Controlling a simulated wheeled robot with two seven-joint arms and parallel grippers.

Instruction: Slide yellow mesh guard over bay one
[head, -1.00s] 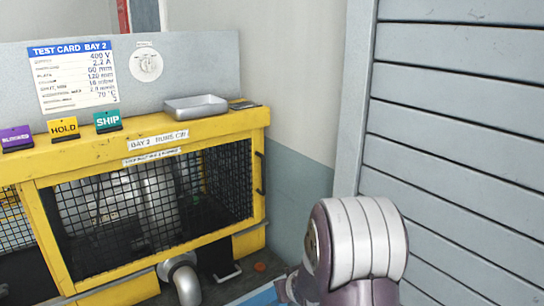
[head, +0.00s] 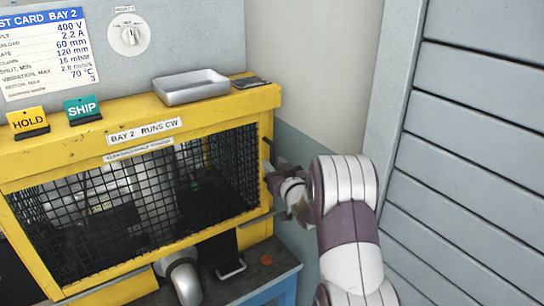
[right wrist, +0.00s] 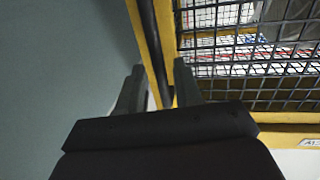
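The yellow-framed mesh guard (head: 130,192) covers the front of the bay under the label "BAY 2 RUNS CW" (head: 144,131). Its black mesh and yellow frame also show in the right wrist view (right wrist: 275,62). A dark upright bar handle (right wrist: 154,50) runs along the guard's end. My right gripper (head: 270,165) is at this right end of the guard. In the right wrist view my right gripper (right wrist: 160,80) is open, with one finger on each side of the bar and small gaps visible. My left gripper is not in view.
A metal tray (head: 191,86) sits on the yellow top ledge beside the SHIP card (head: 82,109) and HOLD card (head: 28,122). A grey pipe elbow (head: 183,280) sticks out below the guard. A grey slatted wall (head: 480,150) stands close on the right.

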